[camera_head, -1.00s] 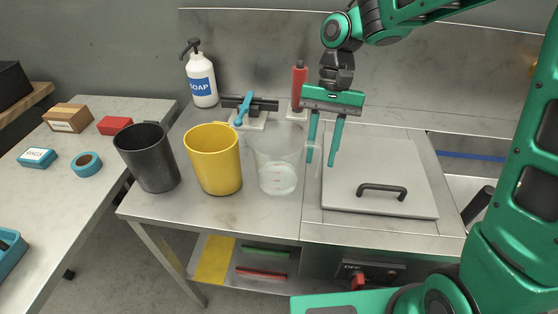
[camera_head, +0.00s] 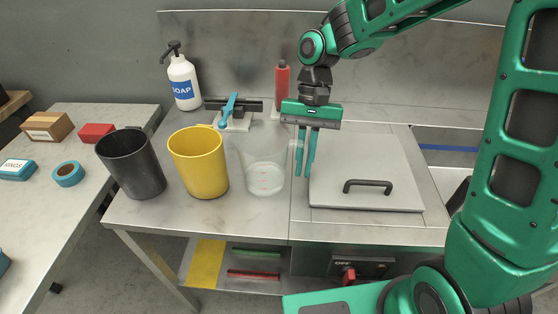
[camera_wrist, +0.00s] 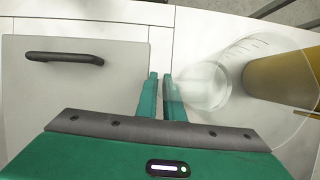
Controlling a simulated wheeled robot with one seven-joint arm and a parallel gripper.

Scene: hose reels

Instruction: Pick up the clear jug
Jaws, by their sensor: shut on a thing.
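The clear jug (camera_head: 265,172) stands upright on the steel counter, right of a yellow jug. It is see-through, so its edges are faint. In the wrist view the clear jug (camera_wrist: 208,88) lies just right of the fingers. My gripper (camera_head: 305,172) points down at the jug's right side, and its green fingers are close together. In the wrist view the gripper (camera_wrist: 161,80) is shut on the clear jug at its side facing the fingers, seemingly the handle. The gripped part is hard to make out.
The yellow jug (camera_head: 199,165) and a black jug (camera_head: 132,165) stand to the left. A soap bottle (camera_head: 183,82), a red bottle (camera_head: 281,85) and a blue-handled device (camera_head: 230,110) stand behind. A grey lid with a black handle (camera_head: 365,160) lies to the right.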

